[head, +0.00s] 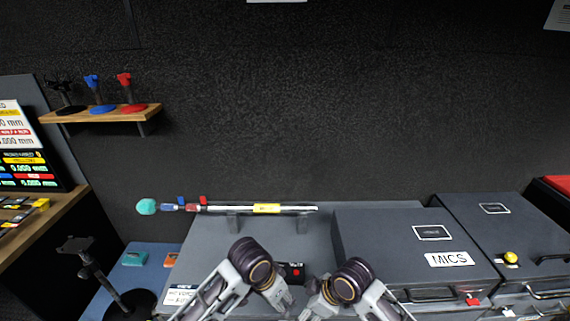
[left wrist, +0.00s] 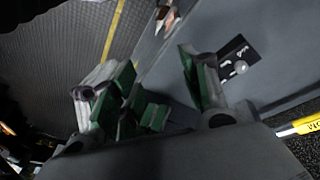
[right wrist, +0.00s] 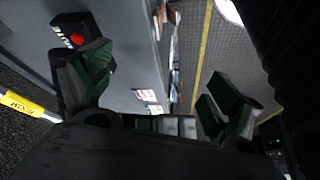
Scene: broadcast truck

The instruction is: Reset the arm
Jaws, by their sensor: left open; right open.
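My left gripper (head: 283,301) and my right gripper (head: 315,306) sit close together, low in the middle of the head view, over the front of the grey worktop (head: 205,250). In the left wrist view the left gripper's green-padded fingers (left wrist: 155,85) stand apart with nothing between them. In the right wrist view the right gripper's fingers (right wrist: 155,92) are also spread and empty. A small black box with a red button (head: 295,270) lies on the worktop just behind the grippers; it also shows in the right wrist view (right wrist: 78,35).
A boom pole (head: 240,207) with a yellow label rests on brackets behind the grippers. Grey cases, one marked MICS (head: 400,235), stand at the right. A black stand (head: 90,270) is at the left, below a wooden shelf (head: 95,115) with coloured holders.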

